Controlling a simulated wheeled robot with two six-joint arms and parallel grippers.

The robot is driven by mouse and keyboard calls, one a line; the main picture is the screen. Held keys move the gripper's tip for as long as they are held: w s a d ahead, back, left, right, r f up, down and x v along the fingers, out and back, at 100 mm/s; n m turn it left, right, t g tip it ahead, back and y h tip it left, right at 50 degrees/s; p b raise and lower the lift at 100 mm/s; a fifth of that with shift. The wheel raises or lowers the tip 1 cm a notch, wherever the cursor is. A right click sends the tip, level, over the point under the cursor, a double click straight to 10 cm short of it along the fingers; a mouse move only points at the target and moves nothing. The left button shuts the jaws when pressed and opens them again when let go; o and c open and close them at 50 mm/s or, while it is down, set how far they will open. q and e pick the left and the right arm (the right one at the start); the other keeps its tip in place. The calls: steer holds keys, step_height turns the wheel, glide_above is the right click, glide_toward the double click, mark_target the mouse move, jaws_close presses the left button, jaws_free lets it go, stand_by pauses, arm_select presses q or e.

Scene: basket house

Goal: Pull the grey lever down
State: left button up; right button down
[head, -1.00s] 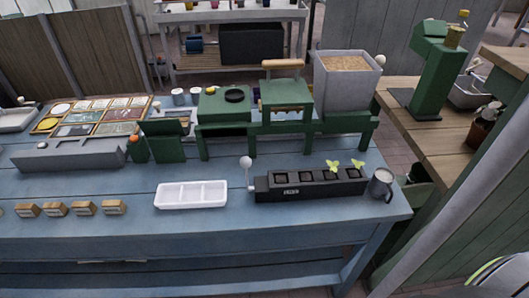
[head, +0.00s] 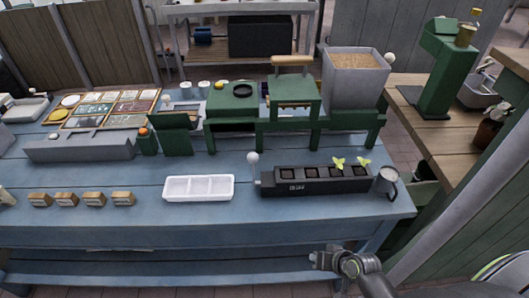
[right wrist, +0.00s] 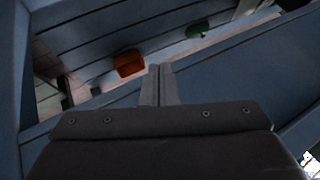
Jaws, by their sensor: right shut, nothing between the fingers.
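A thin lever with a pale grey ball knob (head: 253,159) stands upright at the left end of the black seedling tray (head: 316,181) on the blue table. Another pale ball knob (head: 389,58) shows at the right side of the grey hopper (head: 352,92); its stem is mostly hidden. I cannot tell which is the grey lever. My right gripper (head: 320,260) is in front of the table's front edge at the lower right, apart from both knobs. In the right wrist view its fingers (right wrist: 158,84) are together and empty. My left gripper is not seen.
A white divided tray (head: 198,188) lies left of the seedling tray, and a grey mug (head: 387,181) stands at its right end. Green frames (head: 292,98) stand behind. The right wrist view shows blue boards and an orange pot (right wrist: 129,64). Table space before the trays is clear.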

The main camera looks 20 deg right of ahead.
steer(key=w+a+r+t+y, duration=0.1)
steer(key=a+r+y, duration=0.15)
steer(key=r, duration=0.45)
steer(key=w+a+r+n+t+y, duration=0.1)
steer(key=w+a+r, duration=0.15)
steer(key=r, duration=0.35)
steer(key=w+a+r+y, duration=0.1)
steer(key=a+r+y, duration=0.15)
steer(key=r, duration=0.45)
steer(key=w+d+r+m+t, duration=0.1)
steer(key=w+r+m+t, duration=0.1)
steer(key=w, duration=0.1)
steer(key=w+d+r+m+t, duration=0.2)
steer(key=w+r+m, duration=0.1)
steer(key=w, duration=0.1)
steer(key=w+d+r+m+t, duration=0.2)
steer(key=w+r+m, duration=0.1)
steer(key=w, duration=0.1)
steer(key=shift+d+y, duration=0.25)
steer(key=shift+y, duration=0.15)
steer(key=shift+a+p, duration=0.1)
steer(key=shift+p, duration=0.2)
